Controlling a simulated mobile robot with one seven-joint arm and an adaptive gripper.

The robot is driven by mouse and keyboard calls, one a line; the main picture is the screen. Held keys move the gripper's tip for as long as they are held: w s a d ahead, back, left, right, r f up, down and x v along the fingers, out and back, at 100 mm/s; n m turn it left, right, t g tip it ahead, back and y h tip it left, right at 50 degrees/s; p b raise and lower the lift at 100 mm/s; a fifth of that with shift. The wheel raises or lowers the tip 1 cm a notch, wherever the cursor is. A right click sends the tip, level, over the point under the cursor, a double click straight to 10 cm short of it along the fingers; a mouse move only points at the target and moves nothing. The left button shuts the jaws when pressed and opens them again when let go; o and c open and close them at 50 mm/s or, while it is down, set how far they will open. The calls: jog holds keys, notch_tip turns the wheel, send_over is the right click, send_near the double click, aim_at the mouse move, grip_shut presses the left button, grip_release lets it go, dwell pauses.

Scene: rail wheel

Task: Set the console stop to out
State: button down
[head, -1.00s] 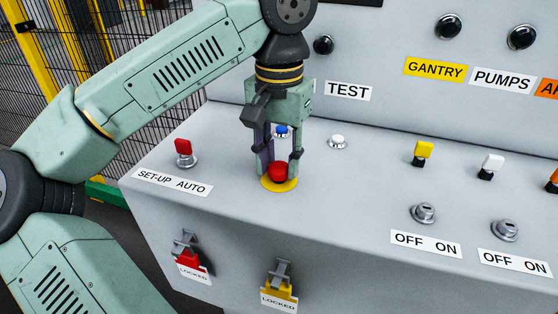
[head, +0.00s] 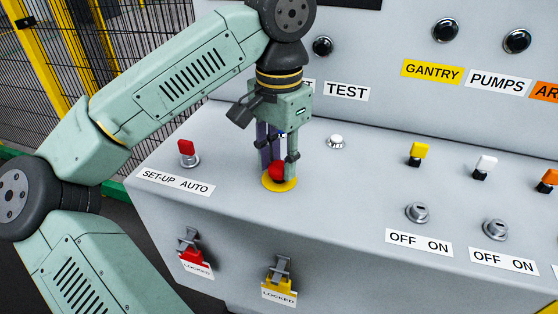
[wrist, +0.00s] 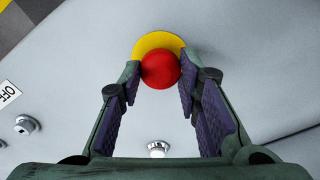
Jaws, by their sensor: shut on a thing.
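The console stop is a red mushroom button (head: 277,172) on a round yellow plate (head: 281,185) on the sloped console top. In the wrist view the red button (wrist: 161,69) sits between the fingertips, with the yellow plate (wrist: 158,42) showing behind it. My gripper (head: 276,165) points down over the button and is shut on it, with a fingertip on either side; it also shows in the wrist view (wrist: 160,75). The button's stem is hidden, so I cannot tell whether it is in or out.
A red SET-UP/AUTO switch (head: 187,150) stands left of the stop, and a white button (head: 336,142) to its right. A blue button (head: 281,133) is partly hidden behind my fingers. Yellow (head: 418,152) and white (head: 486,165) switches and key switches (head: 417,213) are farther right.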

aim_at(279, 164)
jog(key=shift+r+p, duration=0.15)
jog(key=shift+p, duration=0.3)
dwell(0.5)
jog(key=shift+c, duration=1.6)
grip_release()
jog(key=shift+r, duration=0.1)
jog(key=shift+r, duration=0.1)
jog(key=shift+r+p, duration=2.6)
jog(key=shift+r, duration=0.35)
